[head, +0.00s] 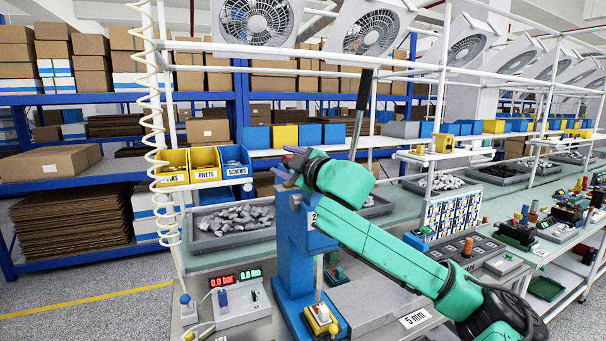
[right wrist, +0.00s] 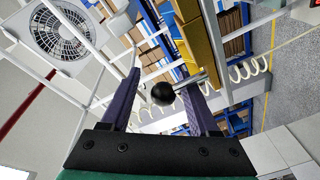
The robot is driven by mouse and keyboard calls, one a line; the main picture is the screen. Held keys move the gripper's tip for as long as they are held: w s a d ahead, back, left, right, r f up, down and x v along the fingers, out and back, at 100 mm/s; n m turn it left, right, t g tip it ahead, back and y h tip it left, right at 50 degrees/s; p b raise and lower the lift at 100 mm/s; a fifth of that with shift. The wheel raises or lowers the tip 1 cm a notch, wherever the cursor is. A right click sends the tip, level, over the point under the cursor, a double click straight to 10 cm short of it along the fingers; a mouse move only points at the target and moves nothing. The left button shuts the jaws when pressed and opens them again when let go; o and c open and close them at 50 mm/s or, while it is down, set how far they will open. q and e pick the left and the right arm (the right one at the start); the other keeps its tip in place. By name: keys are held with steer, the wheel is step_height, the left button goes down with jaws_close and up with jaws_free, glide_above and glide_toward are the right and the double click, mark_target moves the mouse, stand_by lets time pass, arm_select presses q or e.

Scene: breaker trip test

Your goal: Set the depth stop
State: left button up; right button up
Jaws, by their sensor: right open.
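A blue press (head: 293,235) marked 2 stands on the bench in the head view. A lever with a long black grip (head: 363,90) rises behind my right arm; its lower end is hidden. My right gripper (head: 289,166) is at the top of the press, pointing left. In the right wrist view its two purple fingers are open, with a black ball knob (right wrist: 163,94) on a metal rod showing between them. I cannot tell whether they touch it. A yellow block (head: 321,319) sits at the press foot. A "5 mm" label (head: 414,318) is on the bench edge. I cannot make out the depth stop.
A box with red and green displays (head: 240,300) stands left of the press. Yellow and blue bins (head: 205,163) hang behind it, above a grey tray of metal parts (head: 205,243). A coiled cream hose (head: 157,130) hangs at left. More fixtures (head: 518,232) crowd the bench at right.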

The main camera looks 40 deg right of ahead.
steer(key=s+a+b, duration=0.2)
steer(key=s+b, duration=0.7)
steer(key=s, duration=0.4)
steer(key=shift+b, duration=0.4)
steer(key=shift+f, duration=0.1)
